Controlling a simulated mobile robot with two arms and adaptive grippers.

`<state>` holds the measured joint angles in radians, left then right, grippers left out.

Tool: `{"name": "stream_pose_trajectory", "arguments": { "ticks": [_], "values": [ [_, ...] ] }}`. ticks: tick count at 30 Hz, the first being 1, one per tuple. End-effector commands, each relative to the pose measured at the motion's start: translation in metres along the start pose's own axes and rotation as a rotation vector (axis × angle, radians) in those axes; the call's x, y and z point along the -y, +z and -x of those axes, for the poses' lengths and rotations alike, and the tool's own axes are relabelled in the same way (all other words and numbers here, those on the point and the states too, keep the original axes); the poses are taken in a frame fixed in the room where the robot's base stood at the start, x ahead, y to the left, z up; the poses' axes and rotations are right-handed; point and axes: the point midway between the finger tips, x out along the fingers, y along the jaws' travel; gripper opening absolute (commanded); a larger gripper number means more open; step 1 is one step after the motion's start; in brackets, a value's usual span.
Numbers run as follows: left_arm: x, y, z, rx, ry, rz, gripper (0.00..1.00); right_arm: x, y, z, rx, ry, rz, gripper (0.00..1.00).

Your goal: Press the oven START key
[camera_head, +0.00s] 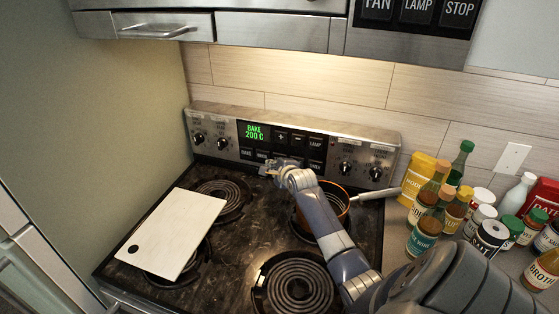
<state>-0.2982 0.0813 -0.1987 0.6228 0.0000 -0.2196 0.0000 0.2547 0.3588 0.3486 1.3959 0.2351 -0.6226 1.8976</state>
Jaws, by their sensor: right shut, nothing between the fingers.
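The oven control panel (225,133) runs along the back of the stove, with knobs at both ends. Its display (254,131) reads "BAKE 200 C" in green. Dark keys sit beside and below it; "+", "-" and "LAMP" (316,143) show in the upper row and "BAKE" (247,153) in the lower row. I cannot make out a key marked START; part of the lower row is hidden by my gripper and wrist. My right gripper (268,169) is shut and empty, just in front of the lower keys. I cannot tell whether it touches one. My left gripper is not in view.
A white cutting board (172,233) lies over the left burners. An orange pot (336,198) stands on the back right burner, beside my right arm, its handle pointing right. Several bottles and jars (424,235) crowd the right counter. A hood (270,29) hangs above.

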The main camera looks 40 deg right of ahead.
Motion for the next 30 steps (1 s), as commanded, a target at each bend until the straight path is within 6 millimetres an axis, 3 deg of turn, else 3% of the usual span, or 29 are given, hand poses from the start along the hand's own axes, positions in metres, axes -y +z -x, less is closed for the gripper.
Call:
{"name": "stream_pose_trajectory", "arguments": {
  "ticks": [30],
  "values": [
    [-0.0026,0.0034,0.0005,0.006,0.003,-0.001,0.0,0.0045,-0.0044,-0.0057,0.0,0.0,0.0,0.0]
  ]
}}
